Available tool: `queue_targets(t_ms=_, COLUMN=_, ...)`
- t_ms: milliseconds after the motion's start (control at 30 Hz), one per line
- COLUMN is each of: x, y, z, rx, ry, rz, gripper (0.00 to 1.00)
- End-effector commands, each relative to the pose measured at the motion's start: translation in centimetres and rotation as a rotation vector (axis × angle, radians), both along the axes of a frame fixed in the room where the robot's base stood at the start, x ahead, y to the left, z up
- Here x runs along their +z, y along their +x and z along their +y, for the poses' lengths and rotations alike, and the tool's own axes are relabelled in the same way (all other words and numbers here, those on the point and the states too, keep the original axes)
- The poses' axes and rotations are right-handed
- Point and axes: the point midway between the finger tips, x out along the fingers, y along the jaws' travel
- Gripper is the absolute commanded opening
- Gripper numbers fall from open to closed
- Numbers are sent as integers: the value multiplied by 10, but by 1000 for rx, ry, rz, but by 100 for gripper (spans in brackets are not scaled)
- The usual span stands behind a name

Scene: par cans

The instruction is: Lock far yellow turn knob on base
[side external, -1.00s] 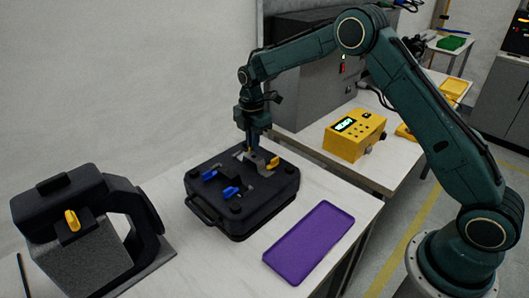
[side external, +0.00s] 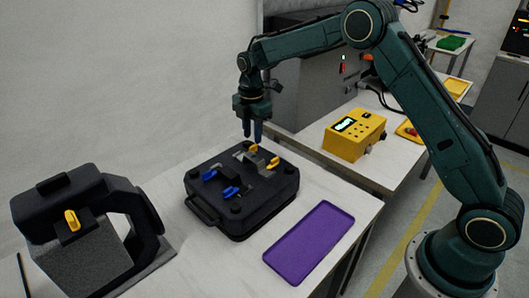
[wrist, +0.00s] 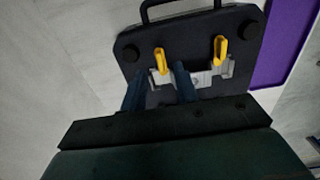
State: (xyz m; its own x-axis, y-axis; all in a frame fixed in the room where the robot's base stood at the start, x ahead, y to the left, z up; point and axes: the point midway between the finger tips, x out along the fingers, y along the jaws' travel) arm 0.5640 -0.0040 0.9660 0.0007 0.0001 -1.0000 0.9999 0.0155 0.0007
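The base is a black case (side external: 240,222) with a carry handle, lying flat on the white table. The far yellow turn knob (side external: 253,149) is at its back corner, below my gripper (side external: 252,138). A second yellow knob (side external: 273,163) is nearer, to its right. In the wrist view, the far yellow knob (wrist: 160,60) and the other yellow knob (wrist: 221,50) both point roughly along the case toward the handle, beside grey metal brackets. My gripper (wrist: 159,88) is open and empty, its two fingers apart, above the case and clear of the knob.
Two blue knobs (side external: 230,191) are on the case's near left half. A purple tray (side external: 310,242) lies to the right. A black and grey fixture with a yellow knob (side external: 72,220) stands at left. A yellow control box (side external: 354,136) is on the back table.

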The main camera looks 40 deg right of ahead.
Motion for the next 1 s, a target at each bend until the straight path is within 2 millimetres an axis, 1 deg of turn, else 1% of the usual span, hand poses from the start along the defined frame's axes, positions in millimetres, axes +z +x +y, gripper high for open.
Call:
queue_targets(t_ms=33, x=9, y=0, z=0, rx=0, ry=0, rz=-3, gripper=30)
queue_targets(t_ms=300, x=56, y=1, z=0, rx=1, ry=0, rz=-4, gripper=30)
queue_targets(t_ms=500, x=85, y=0, z=0, rx=1, ry=0, rz=-3, gripper=30)
queue_targets(t_ms=700, x=101, y=0, z=0, rx=1, ry=0, rz=-2, gripper=30)
queue_targets(t_ms=1000, x=105, y=0, z=0, rx=1, ry=0, rz=0, gripper=30)
